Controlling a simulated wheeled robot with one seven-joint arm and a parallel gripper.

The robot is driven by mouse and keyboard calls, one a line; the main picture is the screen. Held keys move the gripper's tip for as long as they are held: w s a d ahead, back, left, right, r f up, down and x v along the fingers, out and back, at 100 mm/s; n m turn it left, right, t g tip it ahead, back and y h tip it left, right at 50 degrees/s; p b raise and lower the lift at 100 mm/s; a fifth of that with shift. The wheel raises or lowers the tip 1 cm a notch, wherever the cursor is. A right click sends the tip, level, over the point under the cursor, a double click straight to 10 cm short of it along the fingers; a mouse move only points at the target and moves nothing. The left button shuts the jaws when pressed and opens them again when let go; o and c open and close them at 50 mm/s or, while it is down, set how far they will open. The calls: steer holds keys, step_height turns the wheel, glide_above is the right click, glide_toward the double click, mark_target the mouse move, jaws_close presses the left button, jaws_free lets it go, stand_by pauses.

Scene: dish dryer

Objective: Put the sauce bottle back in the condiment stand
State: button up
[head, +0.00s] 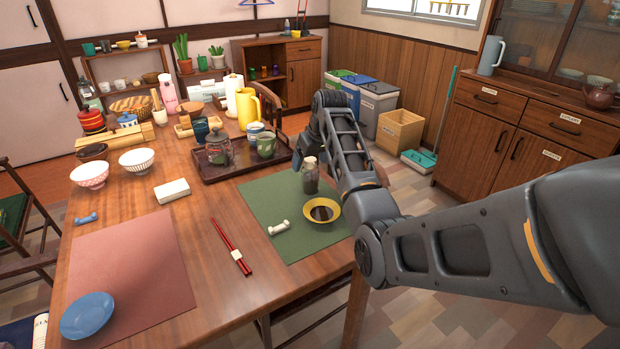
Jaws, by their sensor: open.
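The sauce bottle (310,178) looks like a small dark glass bottle with a paler top. It stands upright on the green mat (265,200), just behind a yellow dish (321,211) holding dark liquid. My gripper (304,152) is at the bottle's top, mostly hidden behind my own arm. Its jaws are open; whether they touch or surround the bottle cannot be told. A light wooden holder (183,131) with small items, which may be the condiment stand, sits farther back on the table; its slots are unclear.
A dark tray (215,178) with a glass jar and mugs lies between the mat and wooden holder. A yellow pitcher (248,108) and paper roll (233,95) stand behind it. The table's front middle is clear.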

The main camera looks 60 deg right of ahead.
steer(key=shift+x, duration=1.35)
steer(key=shift+c, duration=0.3)
steer(key=c, duration=1.5)
steer(key=shift+r, duration=0.1)
jaws_close()
steer(key=shift+r, duration=0.15)
